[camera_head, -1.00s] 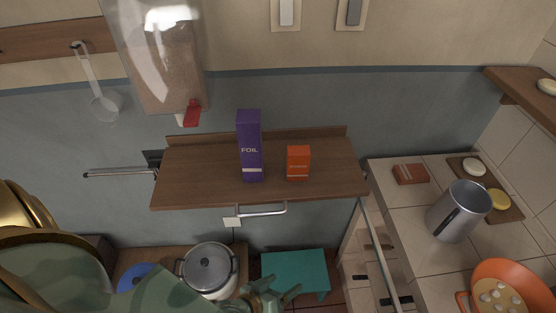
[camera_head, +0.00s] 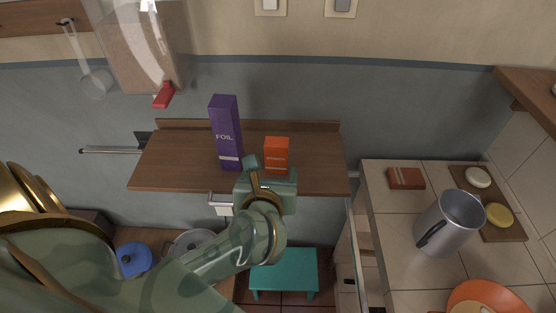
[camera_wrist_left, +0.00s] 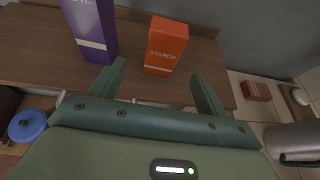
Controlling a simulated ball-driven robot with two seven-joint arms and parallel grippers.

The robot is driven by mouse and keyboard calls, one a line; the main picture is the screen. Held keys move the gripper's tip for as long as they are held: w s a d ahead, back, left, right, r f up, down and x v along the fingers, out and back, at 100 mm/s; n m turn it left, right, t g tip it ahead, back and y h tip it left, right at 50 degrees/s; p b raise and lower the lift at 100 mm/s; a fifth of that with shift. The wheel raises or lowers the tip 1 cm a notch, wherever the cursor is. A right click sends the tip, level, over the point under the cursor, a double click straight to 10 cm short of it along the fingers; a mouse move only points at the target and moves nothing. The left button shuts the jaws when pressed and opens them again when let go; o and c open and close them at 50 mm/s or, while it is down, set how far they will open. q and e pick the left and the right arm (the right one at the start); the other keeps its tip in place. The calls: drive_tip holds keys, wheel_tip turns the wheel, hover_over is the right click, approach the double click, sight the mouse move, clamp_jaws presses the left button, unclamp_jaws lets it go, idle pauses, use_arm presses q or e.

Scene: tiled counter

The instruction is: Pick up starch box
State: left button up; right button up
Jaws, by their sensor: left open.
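The orange starch box (camera_head: 276,152) stands upright on a wooden wall shelf (camera_head: 165,170). In the left wrist view its label reads STARCH (camera_wrist_left: 166,45). My left gripper (camera_head: 267,168) is at the shelf's front edge, just in front of the box. In the left wrist view the open fingers (camera_wrist_left: 160,84) point toward the box, with the box beyond and between the tips, apart from them. The lower part of the box is partly hidden by the gripper in the head view. My right gripper is not in view.
A tall purple foil box (camera_head: 226,133) stands close on the left of the starch box. The shelf is clear on the right. A tiled counter to the right holds a metal pitcher (camera_head: 449,224) and a reddish box (camera_head: 406,178). A teal stool (camera_head: 285,271) stands below.

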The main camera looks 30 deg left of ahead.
sight(276, 157)
use_arm(q)
drive_tip(key=b+x, duration=0.1)
drive_tip(key=x, duration=0.2)
drive_tip(key=shift+w+a+f, duration=0.15)
drive_tip(key=shift+w+f, duration=0.05)
drive_tip(key=shift+f, duration=0.05)
drive_tip(key=shift+w+a+b, duration=0.25)
drive_tip(key=shift+w+b, duration=0.05)
drive_tip(key=shift+w, duration=0.2)
drive_tip(key=b+x, duration=0.2)
drive_tip(key=x, duration=0.2)
drive_tip(key=shift+w, duration=0.5)
drive_tip(key=shift+w+a+r, duration=0.1)
drive_tip(key=shift+w, duration=0.05)
drive_tip(key=shift+r, duration=0.1)
drive_tip(key=c, duration=1.1)
